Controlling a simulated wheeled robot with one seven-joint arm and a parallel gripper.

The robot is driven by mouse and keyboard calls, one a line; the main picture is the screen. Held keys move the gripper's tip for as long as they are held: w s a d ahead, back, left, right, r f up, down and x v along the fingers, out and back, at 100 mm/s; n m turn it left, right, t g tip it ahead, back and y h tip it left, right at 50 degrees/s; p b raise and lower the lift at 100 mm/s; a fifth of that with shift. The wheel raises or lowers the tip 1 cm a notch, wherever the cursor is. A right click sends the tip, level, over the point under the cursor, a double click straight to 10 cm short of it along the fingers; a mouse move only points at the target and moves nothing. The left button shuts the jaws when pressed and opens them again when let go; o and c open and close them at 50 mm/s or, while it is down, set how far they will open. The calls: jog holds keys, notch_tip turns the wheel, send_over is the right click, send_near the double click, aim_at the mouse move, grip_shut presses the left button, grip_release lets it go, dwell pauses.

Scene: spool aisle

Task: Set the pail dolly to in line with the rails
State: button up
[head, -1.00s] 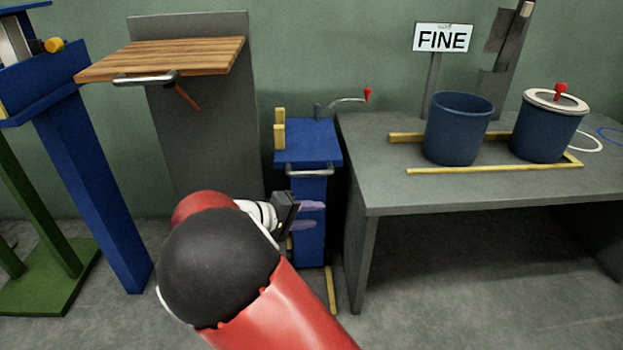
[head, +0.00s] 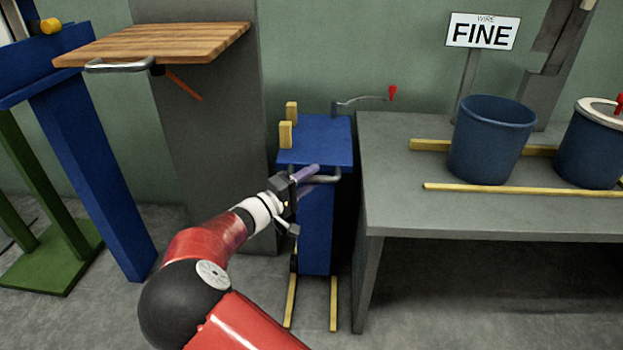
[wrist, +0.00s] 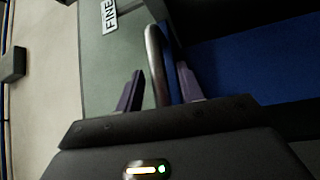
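A blue stand (head: 316,235), seemingly the pail dolly, stands left of the grey table. It has a blue top (head: 318,150) and a metal handle (head: 328,179) on its front. Yellow floor rails (head: 333,303) show at its foot. My gripper (head: 306,182) is at the handle. In the wrist view, the handle bar (wrist: 154,65) lies between my open purple fingers (wrist: 160,88), with narrow gaps at its sides. The stand's blue surface (wrist: 245,65) fills the right of that view. The stand's base is partly hidden by my arm.
The grey table (head: 405,215) on the right carries a blue pail (head: 490,140), a lidded pail (head: 592,150) and yellow strips (head: 520,190). A wooden shelf (head: 160,42) juts out at left. A red-knobbed crank (head: 365,99) rises behind the stand.

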jog(key=shift+w+d, duration=0.25)
grip_shut()
jog(key=shift+s, duration=0.15)
jog(key=s+p, duration=0.2)
jog(key=s, duration=1.2)
jog(key=shift+s+a, duration=0.15)
jog(key=shift+a, duration=0.05)
